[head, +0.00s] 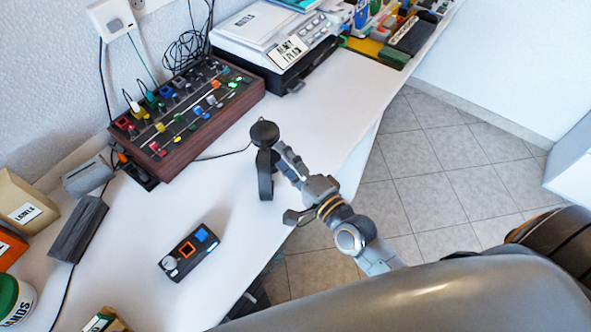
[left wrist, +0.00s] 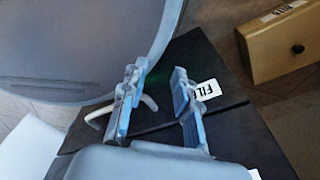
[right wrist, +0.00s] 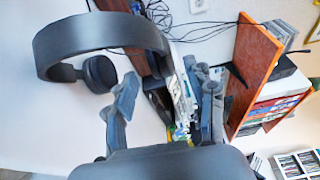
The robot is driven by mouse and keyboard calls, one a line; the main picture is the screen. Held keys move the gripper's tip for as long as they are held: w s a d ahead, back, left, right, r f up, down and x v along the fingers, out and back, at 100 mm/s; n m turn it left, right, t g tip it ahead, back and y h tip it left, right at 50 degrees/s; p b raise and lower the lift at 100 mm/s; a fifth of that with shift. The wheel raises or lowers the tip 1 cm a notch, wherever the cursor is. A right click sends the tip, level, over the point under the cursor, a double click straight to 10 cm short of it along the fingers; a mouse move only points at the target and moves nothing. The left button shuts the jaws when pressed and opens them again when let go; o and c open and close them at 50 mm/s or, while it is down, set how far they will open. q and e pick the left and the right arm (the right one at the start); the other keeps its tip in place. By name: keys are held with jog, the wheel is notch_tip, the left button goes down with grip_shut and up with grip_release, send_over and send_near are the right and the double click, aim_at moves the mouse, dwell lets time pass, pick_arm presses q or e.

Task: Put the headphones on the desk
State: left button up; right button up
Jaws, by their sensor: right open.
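The dark grey headphones (head: 265,172) are at the middle of the white desk (head: 330,95), near its front edge. Whether they rest on the desk is hard to tell. My right gripper (head: 284,186) is open and empty just right of them.
A mixer (head: 185,115) with coloured knobs stands at the wall, its cable running toward the headphones. A printer-like device (head: 270,45) is behind. A small box with coloured buttons (head: 188,252) lies in front. The tiled floor (head: 450,170) is right of the desk.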

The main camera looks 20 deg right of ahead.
jog(key=shift+v, duration=2.1)
